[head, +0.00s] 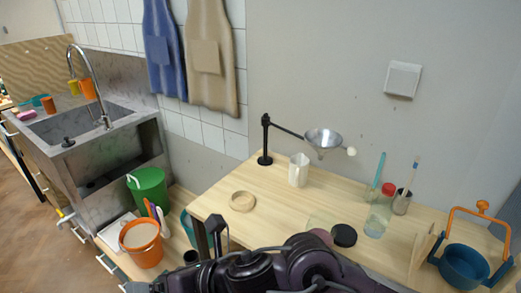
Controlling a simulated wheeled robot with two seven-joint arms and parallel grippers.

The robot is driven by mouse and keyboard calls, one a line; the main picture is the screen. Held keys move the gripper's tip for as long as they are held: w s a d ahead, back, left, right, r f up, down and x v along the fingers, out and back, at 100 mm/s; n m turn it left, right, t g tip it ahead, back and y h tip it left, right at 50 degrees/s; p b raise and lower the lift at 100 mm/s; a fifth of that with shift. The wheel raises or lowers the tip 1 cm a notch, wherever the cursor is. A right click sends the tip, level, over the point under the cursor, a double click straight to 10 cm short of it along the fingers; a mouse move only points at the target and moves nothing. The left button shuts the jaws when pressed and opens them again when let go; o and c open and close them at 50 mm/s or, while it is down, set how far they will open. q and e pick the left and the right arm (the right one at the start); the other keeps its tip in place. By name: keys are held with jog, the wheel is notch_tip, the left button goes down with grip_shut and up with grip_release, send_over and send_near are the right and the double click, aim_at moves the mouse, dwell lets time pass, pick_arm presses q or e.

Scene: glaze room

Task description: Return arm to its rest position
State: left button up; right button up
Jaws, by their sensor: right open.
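My right gripper (208,240) is at the bottom of the head view, in front of the wooden table's (222,205) near left corner. Its dark arm (300,264) stretches across the bottom of the view and covers part of the table's front edge. The gripper is open, and I see nothing held in it. My left gripper is not in view.
On the table are a wooden ring (242,201), a white pitcher (298,170), a stand holding a metal funnel (323,139), a red-capped jar (379,212), a dark disc (344,235) and a blue pot (464,266). An orange bucket (142,246) stands left, below the sink (85,122).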

jog(key=w+d+f+m+t+h, duration=0.25)
jog(key=d+m, duration=0.65)
jog(key=m, duration=0.5)
jog(key=w+d+f+m+t+h, duration=0.2)
jog(key=w+d+m+t+h, duration=0.15)
jog(key=d+m, duration=0.75)
jog(key=s+d+f+m+g+h, duration=0.3)
jog(key=s+d+f+m, duration=0.3)
jog(key=d+m, duration=0.2)
jog(key=s+d+f+m+g+h, duration=0.3)
jog(key=s+d+f+m, duration=0.3)
jog(key=d+m, duration=0.2)
notch_tip(320, 180, down, 28)
jog(key=s+g, duration=0.1)
jog(key=g, duration=0.1)
jog(key=s+d+f, duration=0.2)
jog(key=s+f, duration=0.8)
jog(key=s+d+f, duration=0.1)
jog(key=s+f, duration=0.9)
jog(key=shift+s+d+n+g, duration=0.2)
jog(key=shift+d+n+g, duration=0.1)
jog(key=shift+d+g, duration=0.1)
